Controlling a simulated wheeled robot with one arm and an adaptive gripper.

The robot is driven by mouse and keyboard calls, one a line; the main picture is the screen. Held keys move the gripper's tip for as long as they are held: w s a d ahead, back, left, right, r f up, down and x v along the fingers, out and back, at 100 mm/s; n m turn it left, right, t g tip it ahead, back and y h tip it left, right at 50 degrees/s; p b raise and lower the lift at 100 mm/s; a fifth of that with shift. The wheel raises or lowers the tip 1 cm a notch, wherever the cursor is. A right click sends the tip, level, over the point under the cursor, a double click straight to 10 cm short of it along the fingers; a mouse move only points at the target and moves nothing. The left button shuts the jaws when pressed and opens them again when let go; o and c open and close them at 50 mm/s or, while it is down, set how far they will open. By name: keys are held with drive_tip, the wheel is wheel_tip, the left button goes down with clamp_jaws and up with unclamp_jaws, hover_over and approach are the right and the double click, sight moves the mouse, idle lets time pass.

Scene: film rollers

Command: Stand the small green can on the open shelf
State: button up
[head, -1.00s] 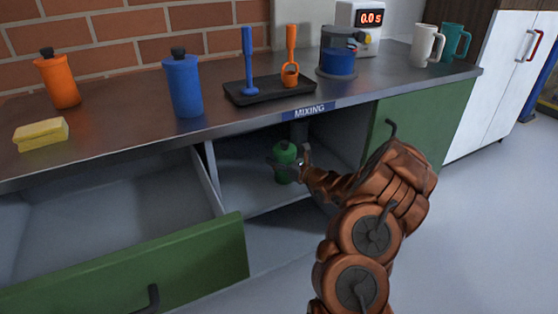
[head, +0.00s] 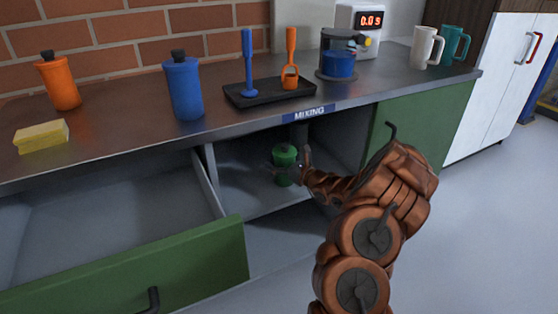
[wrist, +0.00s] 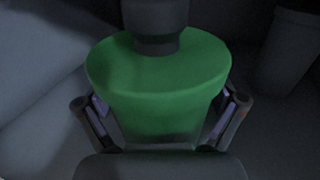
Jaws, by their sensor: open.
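The small green can (head: 284,166) has a dark cap and stands upright on the open shelf (head: 245,200) under the counter. It fills the middle of the wrist view (wrist: 158,90). My gripper (head: 287,172) is at the can. In the wrist view my gripper (wrist: 158,125) has one finger on each side of the can's lower part, with the fingers apart. Whether the fingertips touch the can is hard to tell. The can's base is partly hidden by my gripper.
An open drawer with a green front (head: 130,270) stands left of the shelf. A green door (head: 425,125) is to the right. A dark cylindrical thing (wrist: 287,50) stands near the can. The counter above holds bottles, a sponge (head: 42,136), a black tray (head: 270,92) and mugs.

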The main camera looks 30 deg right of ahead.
drive_tip(key=p+v, duration=0.2)
drive_tip(key=v, duration=1)
drive_tip(key=shift+p, duration=0.4)
drive_tip(key=shift+r, duration=0.1)
